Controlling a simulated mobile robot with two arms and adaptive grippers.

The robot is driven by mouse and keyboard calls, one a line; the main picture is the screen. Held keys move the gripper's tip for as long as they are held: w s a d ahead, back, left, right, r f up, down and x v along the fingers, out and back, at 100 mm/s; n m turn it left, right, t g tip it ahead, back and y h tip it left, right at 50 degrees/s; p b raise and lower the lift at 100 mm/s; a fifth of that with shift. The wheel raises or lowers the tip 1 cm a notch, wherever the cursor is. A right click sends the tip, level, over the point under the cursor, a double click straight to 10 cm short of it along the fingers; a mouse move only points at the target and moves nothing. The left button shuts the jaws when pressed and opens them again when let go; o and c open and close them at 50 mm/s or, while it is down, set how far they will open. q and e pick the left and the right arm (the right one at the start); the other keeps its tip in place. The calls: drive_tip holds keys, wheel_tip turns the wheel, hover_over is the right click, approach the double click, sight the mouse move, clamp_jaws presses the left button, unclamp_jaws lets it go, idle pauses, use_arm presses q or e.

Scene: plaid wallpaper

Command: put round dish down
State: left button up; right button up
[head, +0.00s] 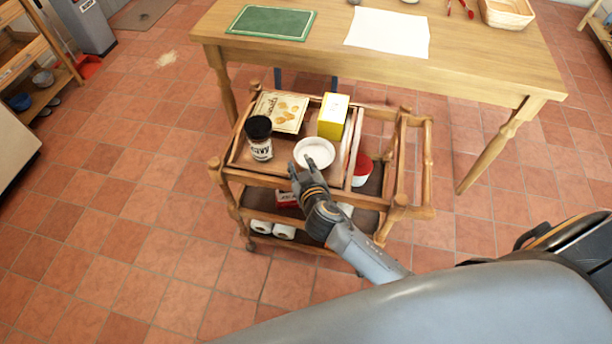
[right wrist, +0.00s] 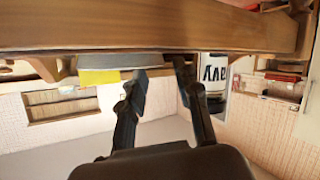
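The round dish (head: 314,153) is white and shallow. It sits level at the front of the wooden cart's top tray (head: 282,176). My right gripper (head: 308,168) is at the dish's near edge, its fingers spread apart. In the right wrist view, which looks upside down, a grey-white band that seems to be the dish (right wrist: 110,61) lies beyond the open fingers (right wrist: 157,80). I cannot tell whether a finger touches the rim. My left gripper is not in view.
On the tray are a dark-lidded jar (head: 260,139), a yellow box (head: 333,116) and a flat cream box (head: 282,111). A wooden table (head: 465,64) stands behind the cart.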

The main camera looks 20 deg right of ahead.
drive_tip(key=v, duration=0.8)
